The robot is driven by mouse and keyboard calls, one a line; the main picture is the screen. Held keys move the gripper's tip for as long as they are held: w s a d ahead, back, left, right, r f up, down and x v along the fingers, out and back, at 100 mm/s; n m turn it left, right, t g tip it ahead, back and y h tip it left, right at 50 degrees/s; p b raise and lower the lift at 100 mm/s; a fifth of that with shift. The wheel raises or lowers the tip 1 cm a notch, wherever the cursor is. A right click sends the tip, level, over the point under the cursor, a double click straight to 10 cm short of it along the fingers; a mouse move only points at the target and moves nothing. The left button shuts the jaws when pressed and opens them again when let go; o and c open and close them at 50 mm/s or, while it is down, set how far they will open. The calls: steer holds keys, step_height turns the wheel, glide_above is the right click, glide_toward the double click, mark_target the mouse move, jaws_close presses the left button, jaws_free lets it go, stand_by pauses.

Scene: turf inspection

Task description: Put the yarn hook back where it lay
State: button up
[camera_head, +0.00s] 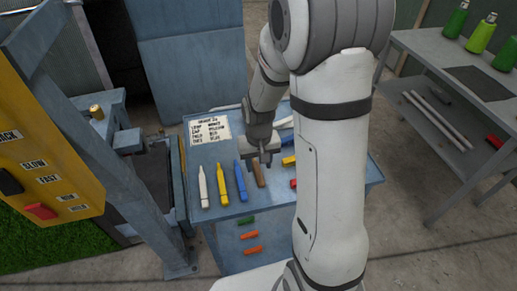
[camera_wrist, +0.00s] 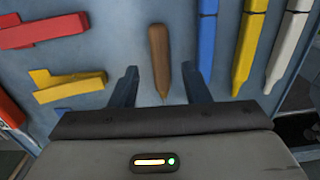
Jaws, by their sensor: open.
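A brown wooden-handled tool with a thin pointed tip, which I take for the yarn hook (camera_head: 259,174), lies on the blue-grey bench top (camera_head: 222,213), right of the blue tool. In the wrist view the hook (camera_wrist: 160,55) lies upright in the picture, its tip toward my gripper. My gripper (camera_wrist: 160,72) is open, one finger on each side of the hook's lower part, with clear gaps to both. In the head view my gripper (camera_head: 261,153) is just above the hook's far end. Nothing is held.
White (camera_head: 203,187), yellow (camera_head: 222,184) and blue (camera_head: 240,181) tools lie in a row left of the hook. Red (camera_wrist: 40,31) and yellow (camera_wrist: 68,86) pieces lie on its other side. A printed card (camera_head: 208,129) lies at the back left. A side table (camera_head: 455,80) holds green bottles.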

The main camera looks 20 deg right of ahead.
step_height(320, 180, up, 8)
steer(key=s+r+t, duration=0.3)
steer(key=s+r, duration=0.7)
steer(key=s, duration=0.4)
steer(key=shift+s+r, duration=0.25)
steer(key=shift+r, duration=0.1)
stand_by(0.7)
steer(key=shift+c, duration=0.7)
